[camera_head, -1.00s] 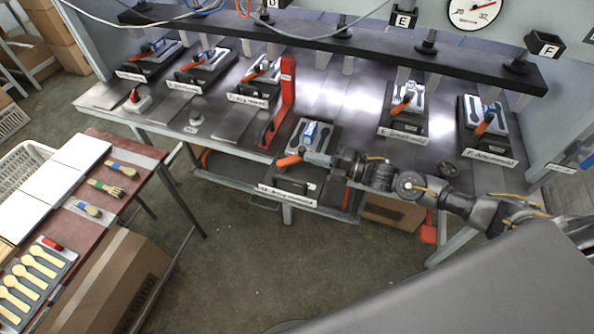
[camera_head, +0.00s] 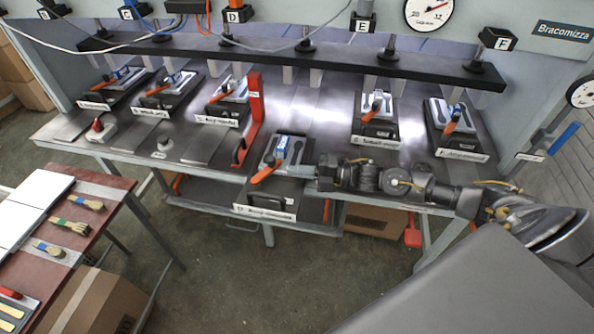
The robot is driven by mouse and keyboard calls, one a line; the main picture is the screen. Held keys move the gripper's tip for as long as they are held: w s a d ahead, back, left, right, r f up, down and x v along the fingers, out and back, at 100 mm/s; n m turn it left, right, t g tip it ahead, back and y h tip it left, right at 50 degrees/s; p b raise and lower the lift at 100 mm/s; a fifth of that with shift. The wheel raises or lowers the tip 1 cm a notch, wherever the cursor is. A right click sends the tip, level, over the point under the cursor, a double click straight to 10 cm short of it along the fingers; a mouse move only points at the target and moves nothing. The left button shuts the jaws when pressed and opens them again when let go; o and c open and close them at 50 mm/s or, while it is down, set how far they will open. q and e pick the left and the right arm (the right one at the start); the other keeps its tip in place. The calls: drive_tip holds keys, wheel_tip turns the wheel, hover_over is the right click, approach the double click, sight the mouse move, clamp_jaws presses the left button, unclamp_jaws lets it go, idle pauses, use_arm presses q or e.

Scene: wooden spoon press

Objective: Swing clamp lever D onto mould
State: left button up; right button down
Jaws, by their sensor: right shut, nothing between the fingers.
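A mould (camera_head: 297,151) lies on a dark plate at the front edge of the press bench. Its clamp lever has an orange handle (camera_head: 265,173) and a blue clamp part (camera_head: 281,147) on the mould; the handle points to the front left. I take this lever for D, but its label is not readable. My right gripper (camera_head: 302,171) is shut and empty, its fingertips close to the right of the orange handle. I cannot tell whether they touch it. My left gripper is not in view.
Other moulds with orange-handled levers stand at the back, such as one (camera_head: 375,108) under E and one (camera_head: 453,120) under F. A red upright bracket (camera_head: 254,105) stands behind and left of the front mould. A brush table (camera_head: 97,195) is at the left.

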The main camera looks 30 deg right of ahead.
drive_tip(key=b+v, duration=0.1)
drive_tip(key=v, duration=0.2)
drive_tip(key=b+v, duration=0.1)
drive_tip(key=v, duration=0.2)
drive_tip(key=w+b+v, duration=0.1)
drive_tip(key=v, duration=0.2)
drive_tip(key=shift+s+d, duration=0.2)
drive_tip(key=shift+d, duration=0.35)
drive_tip(key=shift+s+d+r+b, duration=0.1)
drive_tip(key=shift+s+d+b, duration=0.2)
drive_tip(key=shift+d+b, duration=0.05)
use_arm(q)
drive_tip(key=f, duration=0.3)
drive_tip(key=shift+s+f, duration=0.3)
use_arm(e)
drive_tip(key=shift+w, duration=0.15)
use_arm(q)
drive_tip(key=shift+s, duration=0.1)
use_arm(e)
drive_tip(key=shift+d, duration=0.1)
